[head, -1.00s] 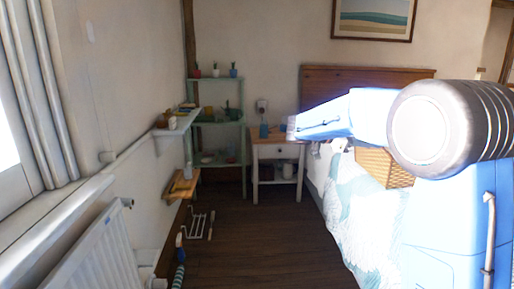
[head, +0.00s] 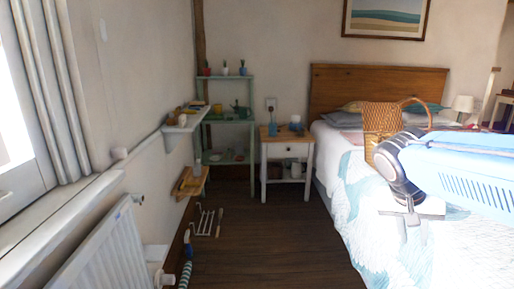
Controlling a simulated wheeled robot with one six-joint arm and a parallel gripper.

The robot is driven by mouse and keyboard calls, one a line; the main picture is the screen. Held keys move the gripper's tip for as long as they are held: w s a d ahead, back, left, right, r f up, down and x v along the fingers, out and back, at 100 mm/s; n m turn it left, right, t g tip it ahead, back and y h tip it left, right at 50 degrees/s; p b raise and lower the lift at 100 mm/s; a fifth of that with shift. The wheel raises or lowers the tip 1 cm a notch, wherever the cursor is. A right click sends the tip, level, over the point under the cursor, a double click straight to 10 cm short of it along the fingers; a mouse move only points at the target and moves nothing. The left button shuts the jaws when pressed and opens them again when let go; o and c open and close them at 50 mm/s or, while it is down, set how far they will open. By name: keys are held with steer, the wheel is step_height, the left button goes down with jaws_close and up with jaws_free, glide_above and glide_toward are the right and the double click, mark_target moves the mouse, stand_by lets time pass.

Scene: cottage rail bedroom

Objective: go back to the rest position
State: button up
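My blue arm reaches in from the right edge over the bed, with a dark grey joint at its left end. Below that joint, small thin parts that look like my gripper (head: 408,215) show against the pale bedspread. They are too small and partly hidden to show whether the fingers are open or shut. I see nothing held there.
The bed (head: 346,190) fills the right side, with a wicker basket (head: 381,121) on it behind my arm. A nightstand (head: 286,146), a green shelf (head: 233,120), wall shelves (head: 188,122) and a radiator (head: 100,252) stand around. The dark floor (head: 262,235) is mostly clear.

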steer(key=s+a+f+n+t+y, duration=0.2)
steer(key=s+a+f+n+y, duration=0.3)
steer(key=s, duration=0.5)
steer(key=shift+s+a+f+n+t, duration=0.4)
steer(key=shift+a+f+n, duration=0.6)
steer(key=shift+a, duration=0.8)
steer(key=shift+f, duration=0.2)
